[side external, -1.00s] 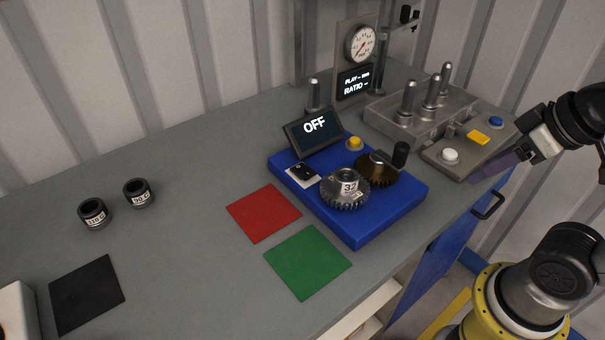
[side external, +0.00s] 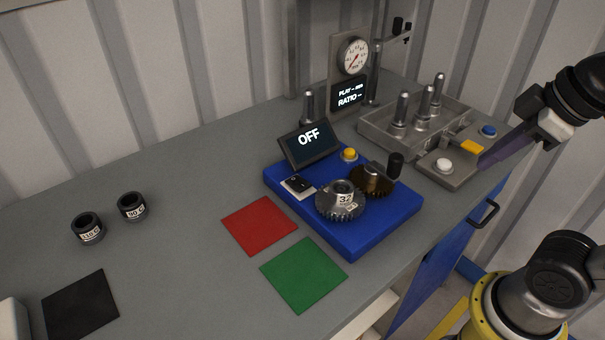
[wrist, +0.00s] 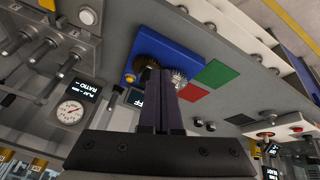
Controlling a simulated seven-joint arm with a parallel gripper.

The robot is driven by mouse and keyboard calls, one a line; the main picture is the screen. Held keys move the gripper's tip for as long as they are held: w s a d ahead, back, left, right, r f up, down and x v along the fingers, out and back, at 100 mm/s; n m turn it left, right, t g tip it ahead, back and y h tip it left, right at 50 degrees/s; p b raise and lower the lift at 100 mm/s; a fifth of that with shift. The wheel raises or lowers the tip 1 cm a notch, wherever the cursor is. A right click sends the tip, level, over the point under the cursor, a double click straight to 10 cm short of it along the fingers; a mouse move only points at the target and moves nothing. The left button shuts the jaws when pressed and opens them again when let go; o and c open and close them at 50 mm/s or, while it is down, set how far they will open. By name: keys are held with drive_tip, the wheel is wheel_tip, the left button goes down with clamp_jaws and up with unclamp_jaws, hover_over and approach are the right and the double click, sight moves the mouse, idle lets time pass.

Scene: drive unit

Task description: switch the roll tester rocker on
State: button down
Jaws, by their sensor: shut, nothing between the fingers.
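The roll tester is a blue base (side external: 355,238) on the grey bench. Its tilted screen (side external: 310,145) reads OFF. The small black rocker (side external: 298,184) sits on a white plate in front of the screen. A silver gear marked 32 (side external: 340,203) and a dark bronze gear (side external: 371,181) stand on the base. My gripper (side external: 483,163) is shut and empty, to the right of the base, apart from the rocker and above the button panel. In the wrist view my shut fingers (wrist: 160,84) cover part of the screen, and I cannot make out the rocker.
A grey fixture with several upright pins (side external: 400,115) and a panel with a white button (side external: 444,165) stand at the back right. A dial gauge stand (side external: 352,55) is behind. A red mat (side external: 259,225) and a green mat (side external: 303,274) lie in front; bench on the left is mostly clear.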

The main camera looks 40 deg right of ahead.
drive_tip(key=w+a+r+n+g, duration=0.2)
drive_tip(key=w+r+n, duration=0.4)
drive_tip(key=w+r, duration=0.15)
drive_tip(key=n+g, duration=0.5)
drive_tip(key=n, duration=0.3)
hover_over(305, 186)
drive_tip(key=w, duration=0.3)
wheel_tip(305, 186, down, 10)
drive_tip(key=shift+s, duration=0.15)
drive_tip(key=f, duration=0.4)
drive_tip(key=s+f, duration=0.1)
drive_tip(key=f, duration=0.4)
drive_tip(key=s+f, duration=0.1)
drive_tip(key=f, duration=0.3)
drive_tip(key=shift+s+f, duration=0.1)
drive_tip(key=shift+f, duration=0.3)
